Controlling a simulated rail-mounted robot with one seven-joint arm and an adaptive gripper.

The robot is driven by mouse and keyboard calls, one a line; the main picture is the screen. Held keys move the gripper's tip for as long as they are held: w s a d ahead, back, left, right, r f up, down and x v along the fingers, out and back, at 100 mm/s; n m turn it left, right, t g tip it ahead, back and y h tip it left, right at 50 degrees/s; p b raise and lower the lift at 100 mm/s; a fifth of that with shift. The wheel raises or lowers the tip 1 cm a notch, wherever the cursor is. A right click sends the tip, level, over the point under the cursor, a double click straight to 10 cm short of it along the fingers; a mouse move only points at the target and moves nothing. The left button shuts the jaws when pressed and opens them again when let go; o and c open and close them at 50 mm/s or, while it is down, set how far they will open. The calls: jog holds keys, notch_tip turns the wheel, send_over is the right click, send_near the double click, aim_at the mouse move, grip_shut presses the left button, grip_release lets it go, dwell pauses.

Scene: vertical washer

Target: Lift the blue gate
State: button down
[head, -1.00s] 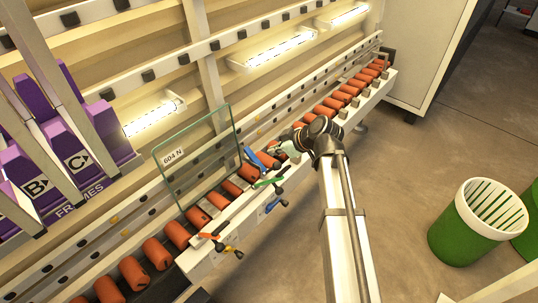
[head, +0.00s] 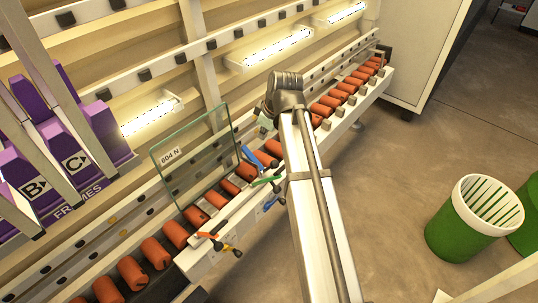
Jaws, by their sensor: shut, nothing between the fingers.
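A blue gate bar (head: 249,156) lies tilted across the orange roller line, just right of the glass pane. A second blue piece (head: 270,202) hangs on the front rail, partly hidden by my arm. My gripper (head: 266,124) is behind and above the blue bar, slightly to its right and apart from it. The gripper is shut and empty, and my arm hides part of it.
A glass pane marked 604 N (head: 192,152) stands upright on the rollers (head: 175,233). Green (head: 266,181) and orange (head: 211,234) levers sit along the front rail. Purple frames (head: 38,170) are at left. A green bin (head: 462,232) stands on open floor at right.

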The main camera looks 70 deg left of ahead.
send_over(274, 165)
jog(key=s+a, duration=0.4)
notch_tip(274, 165, down, 9)
jog(key=shift+m, duration=0.3)
jog(key=shift+w+d+f+p, duration=0.3)
jog(key=shift+w+d+f, duration=0.2)
jog(key=shift+w+f, duration=0.25)
jog(key=shift+w+d+f+p, duration=0.25)
jog(key=shift+w+d+f, duration=0.2)
jog(key=shift+w+f, duration=0.25)
jog(key=d, duration=0.1)
jog(key=w+d+f, duration=0.1)
jog(key=shift+w+d+f, duration=0.2)
jog(key=shift+w+d, duration=0.1)
jog(key=shift+a, duration=0.1)
jog(key=shift+r, duration=0.1)
